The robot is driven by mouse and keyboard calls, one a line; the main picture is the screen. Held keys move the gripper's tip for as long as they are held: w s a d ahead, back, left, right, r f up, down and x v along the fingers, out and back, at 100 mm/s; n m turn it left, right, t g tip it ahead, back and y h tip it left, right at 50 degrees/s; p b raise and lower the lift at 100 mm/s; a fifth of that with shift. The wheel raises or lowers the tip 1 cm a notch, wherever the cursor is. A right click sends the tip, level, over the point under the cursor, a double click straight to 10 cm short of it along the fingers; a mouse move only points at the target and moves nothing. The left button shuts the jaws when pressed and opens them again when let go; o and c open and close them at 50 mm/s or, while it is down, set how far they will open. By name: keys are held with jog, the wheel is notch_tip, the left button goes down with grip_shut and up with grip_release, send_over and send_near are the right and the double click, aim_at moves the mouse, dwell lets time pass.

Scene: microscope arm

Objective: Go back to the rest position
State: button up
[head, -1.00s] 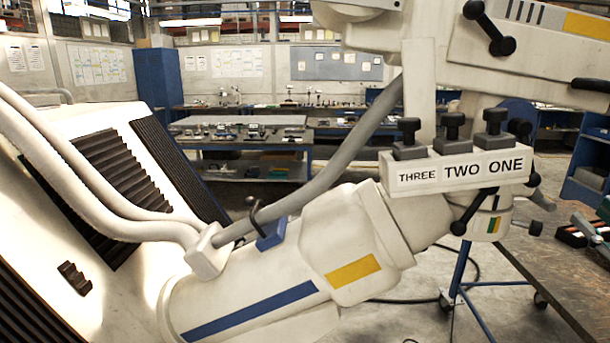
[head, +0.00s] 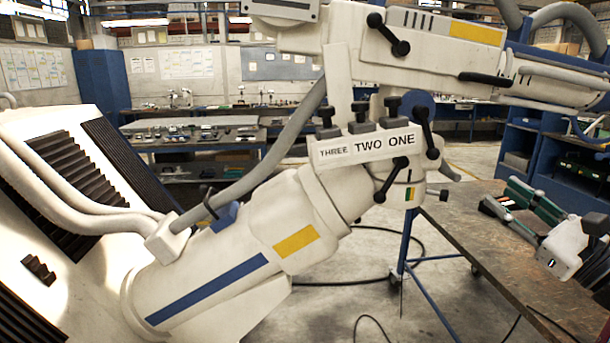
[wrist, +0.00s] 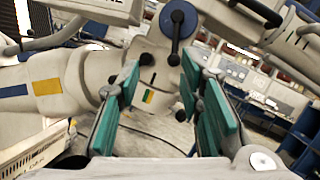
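My gripper (head: 500,194) shows at the right of the head view, above a dark workbench, with its green-padded fingers apart. In the wrist view my gripper (wrist: 160,75) is open, and nothing is held between the pads. The large white microscope arm (head: 285,215) fills the middle of the head view. On it is a block labelled THREE, TWO, ONE (head: 365,147) with black knobs on top. Black-handled levers (head: 390,35) stick out from the arm. My gripper is to the right of the labelled block and apart from it. The arm's joint also shows beyond my fingers in the wrist view (wrist: 147,98).
The workbench (head: 465,235) runs along the right below my gripper. A white sloped housing with black bellows (head: 140,165) stands at the left. Cables lie on the floor (head: 350,290). Benches and shelves line the back, with open floor before them.

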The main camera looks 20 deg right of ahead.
jog(key=w+a+f+n+g+y, duration=0.15)
jog(key=a+n+g+y, duration=0.4)
jog(key=a, duration=0.75)
jog(key=w+a+f+n+g+y, duration=0.15)
jog(key=a+n+g+y, duration=0.45)
jog(key=a, duration=0.7)
jog(key=s+a+f+n+g+h, duration=0.4)
jog(key=s+a+n+g, duration=0.3)
jog(key=a+n, duration=0.1)
jog(key=s+d+n+h, duration=0.1)
jog(key=n+h, duration=0.2)
jog(key=s+r+n+t+h, duration=0.1)
jog(key=n+h, duration=0.1)
jog(key=n, duration=0.2)
jog(key=d+n+t+h, duration=0.1)
jog(key=n+h, duration=0.2)
jog(key=n, duration=0.1)
jog(key=shift+s+d+r+h, duration=0.15)
jog(key=shift+s+d+h, duration=0.15)
jog(key=shift+s+h, duration=0.1)
